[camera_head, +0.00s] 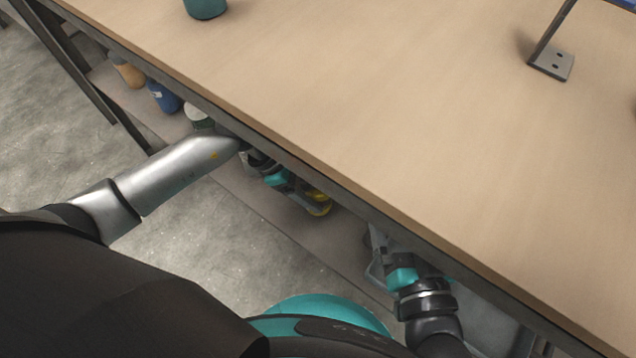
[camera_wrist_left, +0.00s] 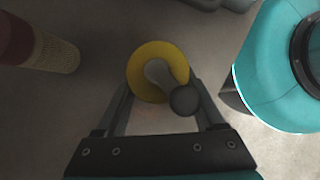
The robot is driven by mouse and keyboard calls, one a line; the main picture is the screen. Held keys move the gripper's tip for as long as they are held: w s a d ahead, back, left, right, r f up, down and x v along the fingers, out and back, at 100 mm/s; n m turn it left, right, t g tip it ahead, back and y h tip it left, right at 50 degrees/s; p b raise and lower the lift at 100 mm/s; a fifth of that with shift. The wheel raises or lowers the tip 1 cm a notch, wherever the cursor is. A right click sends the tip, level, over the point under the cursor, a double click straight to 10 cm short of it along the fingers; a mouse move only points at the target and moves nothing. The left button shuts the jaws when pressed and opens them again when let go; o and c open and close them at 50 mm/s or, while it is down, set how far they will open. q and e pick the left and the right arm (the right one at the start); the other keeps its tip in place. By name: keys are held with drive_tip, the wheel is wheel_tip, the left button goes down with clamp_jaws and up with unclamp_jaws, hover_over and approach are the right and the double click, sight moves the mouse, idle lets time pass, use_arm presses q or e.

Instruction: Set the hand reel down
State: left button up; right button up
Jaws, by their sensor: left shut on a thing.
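The hand reel (camera_wrist_left: 140,67) has a yellow round body with a grey crank and a dark knob, seen end-on in the left wrist view. My left gripper (camera_wrist_left: 162,105) is shut on it, one finger on each side.
The worktop (camera_head: 340,90) overhangs the lower shelf (camera_head: 235,185). An orange container (camera_head: 128,74), a blue one (camera_head: 163,97) and a white-topped one (camera_head: 198,116) stand below its edge. A green container (camera_head: 205,8) and a metal bracket (camera_head: 551,62) are on top.

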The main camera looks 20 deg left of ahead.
use_arm(q)
drive_tip(key=shift+d, duration=0.1)
use_arm(e)
drive_tip(key=shift+r, duration=0.1)
use_arm(q)
drive_tip(key=shift+f, duration=0.2)
drive_tip(key=o, duration=1.2)
drive_tip(key=shift+r, duration=0.25)
drive_tip(key=shift+r, duration=0.1)
drive_tip(key=shift+a+r+p, duration=0.35)
drive_tip(key=shift+p, duration=0.2)
drive_tip(key=a, duration=0.3)
drive_tip(key=s+a, duration=0.1)
drive_tip(key=a, duration=0.3)
drive_tip(key=s+a+b, duration=0.1)
drive_tip(key=a, duration=0.2)
drive_tip(key=shift+s+a+f, duration=0.1)
drive_tip(key=shift+s+a, duration=0.1)
drive_tip(key=shift+a, duration=0.1)
drive_tip(key=shift+s+a, duration=0.1)
drive_tip(key=shift+a, duration=0.45)
